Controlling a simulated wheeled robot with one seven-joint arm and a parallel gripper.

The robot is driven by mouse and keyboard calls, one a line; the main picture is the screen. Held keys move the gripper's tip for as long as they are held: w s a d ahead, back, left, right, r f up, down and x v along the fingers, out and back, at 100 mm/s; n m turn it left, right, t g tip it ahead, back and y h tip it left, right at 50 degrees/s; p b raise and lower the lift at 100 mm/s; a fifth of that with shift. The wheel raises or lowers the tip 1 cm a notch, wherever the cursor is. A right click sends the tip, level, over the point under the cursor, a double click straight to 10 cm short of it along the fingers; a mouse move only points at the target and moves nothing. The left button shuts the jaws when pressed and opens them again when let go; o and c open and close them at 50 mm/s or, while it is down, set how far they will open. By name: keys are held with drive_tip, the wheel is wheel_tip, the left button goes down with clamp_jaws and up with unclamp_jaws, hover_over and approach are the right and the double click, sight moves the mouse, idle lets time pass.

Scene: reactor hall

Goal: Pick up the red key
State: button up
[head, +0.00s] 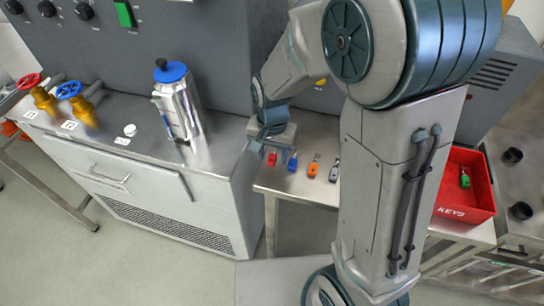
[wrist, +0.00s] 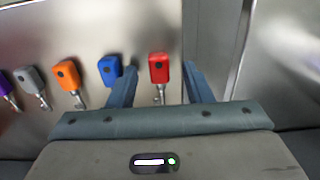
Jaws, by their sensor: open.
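The red key (wrist: 159,68) lies on the metal table between the two fingers of my gripper (wrist: 160,82) in the wrist view, its shank pointing toward the palm. In the head view the red key (head: 272,159) is at the left end of a row of keys, just below my gripper (head: 268,140). My gripper is open, with one finger on each side of the red key. Whether the fingers touch it I cannot tell.
A blue key (wrist: 109,70) lies close beside the left finger. An orange key (wrist: 68,75), a grey key (wrist: 31,80) and a purple key (wrist: 5,84) continue the row. A red KEYS box (head: 463,207) holds a green key (head: 465,178). A steel cabinet (head: 215,185) stands left of the table.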

clamp_jaws()
idle(0.3)
